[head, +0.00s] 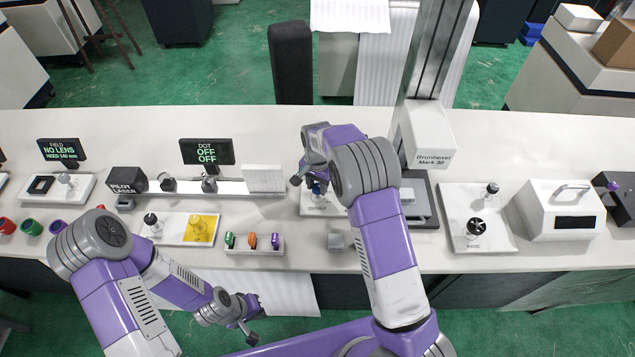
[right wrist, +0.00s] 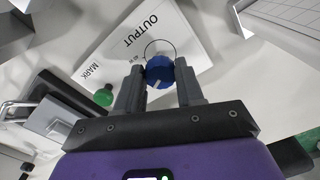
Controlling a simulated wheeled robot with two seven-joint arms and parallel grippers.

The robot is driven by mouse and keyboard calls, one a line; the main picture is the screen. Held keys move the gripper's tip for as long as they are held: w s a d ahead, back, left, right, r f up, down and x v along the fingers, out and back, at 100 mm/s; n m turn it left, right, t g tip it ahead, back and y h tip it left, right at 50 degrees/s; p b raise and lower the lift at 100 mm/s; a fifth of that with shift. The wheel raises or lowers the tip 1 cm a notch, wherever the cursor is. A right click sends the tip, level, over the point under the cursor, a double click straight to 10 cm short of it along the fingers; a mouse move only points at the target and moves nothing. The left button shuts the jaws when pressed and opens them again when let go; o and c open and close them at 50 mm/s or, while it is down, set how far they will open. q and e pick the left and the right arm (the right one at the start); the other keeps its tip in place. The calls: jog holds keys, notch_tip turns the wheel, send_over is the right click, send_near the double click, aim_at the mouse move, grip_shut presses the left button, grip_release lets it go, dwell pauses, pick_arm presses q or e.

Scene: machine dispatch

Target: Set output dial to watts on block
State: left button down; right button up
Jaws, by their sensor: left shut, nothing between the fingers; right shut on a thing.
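The output dial (right wrist: 160,74) is a blue round knob with a pale pointer line. It stands on a white plate (right wrist: 185,28) marked OUTPUT, with small scale print beside the dial that I cannot read clearly. My right gripper (right wrist: 160,82) is shut on the dial, one finger on each side. In the head view my right gripper (head: 311,182) is over the plate and hides most of it. A green button (right wrist: 103,97) sits near the word MARK on the same plate. My left gripper (head: 246,318) is shut and empty, low in front of the bench edge.
A small grey metal block (head: 337,241) stands on the bench in front of the plate. The Brunhexel Mark 30 machine (head: 430,135) stands right of my right forearm. A tray with coloured pieces (head: 252,243) and a pilot laser (head: 127,180) are to the left.

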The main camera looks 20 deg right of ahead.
aim_at(317, 187)
jog(key=m+p, duration=0.1)
jog(key=m, duration=0.4)
jog(key=shift+w+r+m+p, duration=0.1)
jog(key=shift+w+m+p, duration=0.05)
jog(key=shift+m+p, duration=0.2)
jog(key=m+p, duration=0.1)
jog(key=m, duration=0.3)
jog(key=shift+m+p, duration=0.3)
jog(key=shift+m, duration=0.05)
jog(key=o, duration=1)
jog(key=shift+o, duration=0.2)
notch_tip(317, 187, up, 7)
jog(key=shift+r+p, duration=0.2)
jog(key=shift+p, duration=0.1)
